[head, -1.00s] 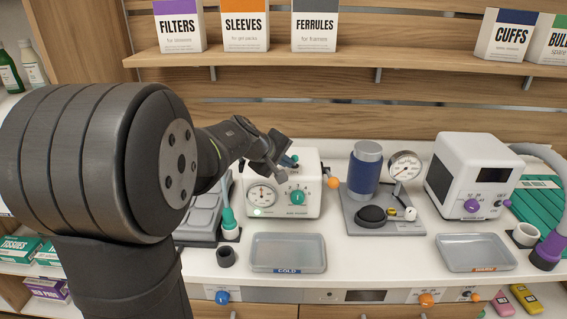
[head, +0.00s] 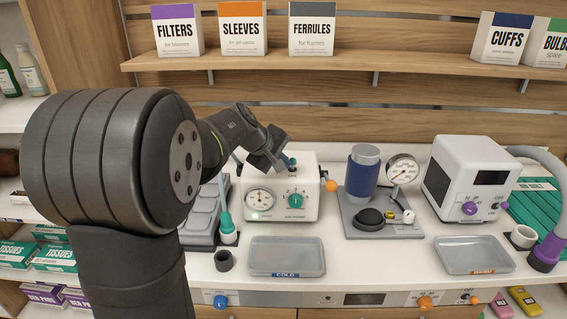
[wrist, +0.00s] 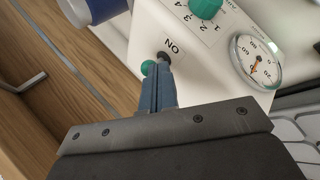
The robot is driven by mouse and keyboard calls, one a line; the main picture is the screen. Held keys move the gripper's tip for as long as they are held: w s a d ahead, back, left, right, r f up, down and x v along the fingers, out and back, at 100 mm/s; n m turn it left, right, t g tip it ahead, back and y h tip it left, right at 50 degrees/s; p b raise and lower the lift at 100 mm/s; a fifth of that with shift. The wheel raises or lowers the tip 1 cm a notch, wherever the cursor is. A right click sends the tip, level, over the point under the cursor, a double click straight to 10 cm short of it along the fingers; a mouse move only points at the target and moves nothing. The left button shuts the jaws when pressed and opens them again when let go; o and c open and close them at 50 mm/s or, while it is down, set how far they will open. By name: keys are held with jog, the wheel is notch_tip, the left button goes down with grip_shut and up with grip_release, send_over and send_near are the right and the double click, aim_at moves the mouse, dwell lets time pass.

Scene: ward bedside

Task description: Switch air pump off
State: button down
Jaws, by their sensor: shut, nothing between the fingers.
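The air pump (head: 275,205) is a white box with a round gauge (head: 260,197) and a green dial (head: 295,200) on its front. A small green light (head: 255,216) shows below the gauge. In the wrist view its top carries an ON label (wrist: 171,48), a dark stubby switch part (wrist: 162,57) and a green round tip (wrist: 148,68). My gripper (head: 284,167) is shut and empty, over the pump's top. In the wrist view the gripper's fingertips (wrist: 160,72) are right beside the switch; I cannot tell whether they touch it.
An orange ball-ended part (head: 331,186) sticks out at the pump's right side. A blue cylinder with a gauge (head: 363,172) and a white device (head: 468,185) stand further right. The COLD tray (head: 287,257) is in front. A shelf with boxes (head: 240,55) runs above.

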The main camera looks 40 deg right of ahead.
jog(key=g+y, duration=0.1)
jog(key=w+d+r+n+g+y, duration=0.1)
jog(key=shift+w+d+y, duration=0.25)
jog(key=shift+w+y, duration=0.05)
jog(key=shift+w+d+r, duration=0.15)
jog(key=shift+w+d, duration=0.15)
jog(key=shift+d, duration=0.05)
jog(key=shift+r, duration=0.1)
jog(key=shift+r, duration=0.75)
jog(key=w+v, duration=0.1)
jog(key=v, duration=1.2)
jog(key=shift+w+f, duration=0.2)
jog(key=shift+w, duration=0.05)
